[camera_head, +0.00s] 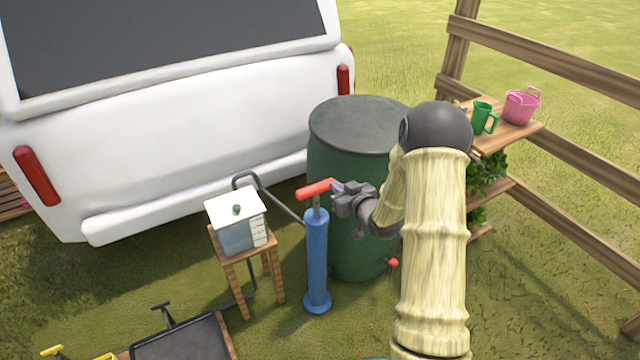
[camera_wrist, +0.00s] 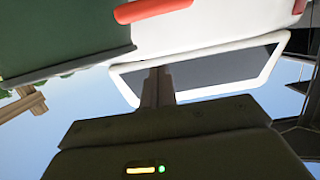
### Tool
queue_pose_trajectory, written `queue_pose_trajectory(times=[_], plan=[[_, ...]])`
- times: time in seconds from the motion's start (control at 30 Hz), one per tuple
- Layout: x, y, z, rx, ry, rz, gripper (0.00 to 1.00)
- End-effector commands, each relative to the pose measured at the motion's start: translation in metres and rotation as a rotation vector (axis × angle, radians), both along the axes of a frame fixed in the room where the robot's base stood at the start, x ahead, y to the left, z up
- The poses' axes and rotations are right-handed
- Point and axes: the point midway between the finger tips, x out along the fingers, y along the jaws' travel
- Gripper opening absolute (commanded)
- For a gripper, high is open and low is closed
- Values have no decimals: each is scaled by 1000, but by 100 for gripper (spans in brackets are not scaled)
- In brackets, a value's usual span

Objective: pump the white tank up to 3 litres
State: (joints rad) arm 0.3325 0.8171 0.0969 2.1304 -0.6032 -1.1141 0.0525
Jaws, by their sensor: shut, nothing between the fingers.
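The white tank (camera_head: 225,206) stands on a small wooden stool, with a green knob on its lid and a marked scale on its right side. The scale is too small to read. The blue pump (camera_head: 316,262) stands upright on the grass right of it. Its red T-handle (camera_head: 314,190) sits a little above the barrel, with a short grey rod showing. My gripper (camera_head: 337,188) is shut and empty at the handle's right end; I cannot tell whether they touch. In the wrist view the closed fingers (camera_wrist: 157,75) point toward the red handle (camera_wrist: 150,10), with a gap in the picture.
A dark green barrel (camera_head: 345,165) with a red tap stands close behind the pump and my gripper. A dark hose (camera_head: 275,200) runs near the tank. A white vehicle (camera_head: 180,130) fills the back left. A shelf (camera_head: 510,136) on the fence holds a green mug and pink bucket.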

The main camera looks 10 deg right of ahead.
Motion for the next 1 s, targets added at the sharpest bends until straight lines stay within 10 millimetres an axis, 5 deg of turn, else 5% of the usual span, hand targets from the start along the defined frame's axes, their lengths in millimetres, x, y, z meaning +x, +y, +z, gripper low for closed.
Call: queue_pose_trajectory(times=[0.47,1.0], plan=[[6,1,-1,5,-10,2,0],[78,28,-20,6,-9,7,0]])
